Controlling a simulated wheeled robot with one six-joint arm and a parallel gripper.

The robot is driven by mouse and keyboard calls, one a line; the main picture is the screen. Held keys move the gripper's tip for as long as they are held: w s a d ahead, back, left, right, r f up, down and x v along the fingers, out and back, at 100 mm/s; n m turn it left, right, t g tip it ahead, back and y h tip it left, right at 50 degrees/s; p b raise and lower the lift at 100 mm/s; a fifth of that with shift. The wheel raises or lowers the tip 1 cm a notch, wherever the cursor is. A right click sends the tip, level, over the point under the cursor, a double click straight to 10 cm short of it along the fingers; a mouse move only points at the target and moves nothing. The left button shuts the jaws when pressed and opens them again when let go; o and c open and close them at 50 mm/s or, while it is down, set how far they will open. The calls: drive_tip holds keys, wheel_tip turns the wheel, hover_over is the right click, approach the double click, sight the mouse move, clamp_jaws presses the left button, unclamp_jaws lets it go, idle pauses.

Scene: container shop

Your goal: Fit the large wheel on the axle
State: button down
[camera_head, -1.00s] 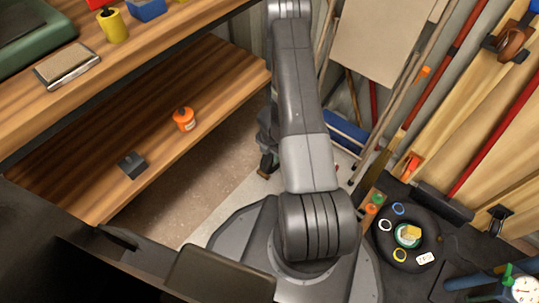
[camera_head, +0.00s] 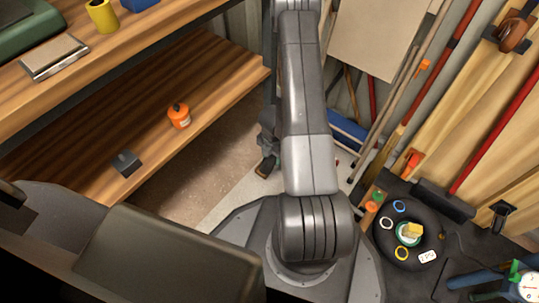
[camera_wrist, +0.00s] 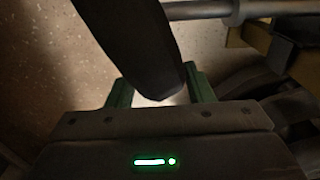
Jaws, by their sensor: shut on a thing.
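In the wrist view my gripper (camera_wrist: 160,90) has its two green fingers on either side of a thick dark rounded piece, which looks like the edge of the large wheel (camera_wrist: 130,38). The gripper is shut on it. Most of the wheel lies outside the picture. A grey metal rod (camera_wrist: 198,10) with a wider collar, possibly the axle, runs across the top right of the wrist view. The wheel's edge is beside it; whether they touch I cannot tell. My gripper and the held wheel cannot be made out in the head view.
A black tyre-like ring (camera_head: 432,228) with small coloured rings lies at right. Long-handled tools lean against the back wall. Bare floor (camera_head: 215,160) shows beside the shelf.

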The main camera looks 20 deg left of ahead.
drive_tip(key=shift+w+d+r+m, duration=0.1)
drive_tip(key=shift+w+d+m, duration=0.05)
drive_tip(key=shift+d, duration=0.55)
drive_tip(key=shift+w+d+r+m, duration=0.1)
drive_tip(key=shift+d+m, duration=0.05)
drive_tip(key=shift+d, duration=0.5)
drive_tip(key=c, duration=1.1)
unclamp_jaws()
drive_tip(key=o, duration=0.5)
drive_tip(key=shift+d, duration=0.1)
drive_tip(key=shift+s, duration=0.1)
